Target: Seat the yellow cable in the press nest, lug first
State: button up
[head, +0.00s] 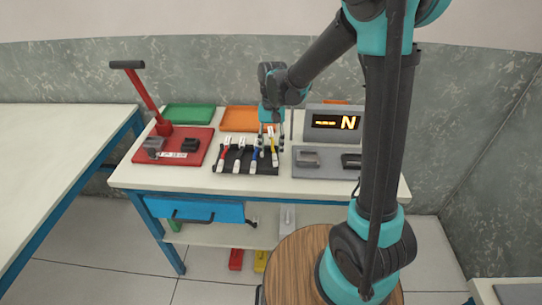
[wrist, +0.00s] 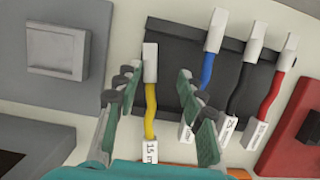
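The yellow cable (head: 273,150) stands in the rightmost place of the black cable rack (head: 247,167). In the wrist view the yellow cable (wrist: 151,105) has a pale block at its upper end and a white tag reading about "15 m" at its lower end. My gripper (head: 271,137) is above the rack at this cable. In the wrist view my gripper (wrist: 157,85) is open, one finger on each side of the cable, with gaps showing. The red press (head: 205,157) with its raised lever is at the left of the bench, carrying a grey block and a black block.
Blue (head: 256,158), black (wrist: 242,85) and red (wrist: 275,90) cables stand beside the yellow one. Green (head: 188,114) and orange (head: 240,118) trays lie behind.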

jog(key=shift+f, duration=0.25)
dwell(0.4)
jog(key=shift+c, duration=0.4)
grip_shut()
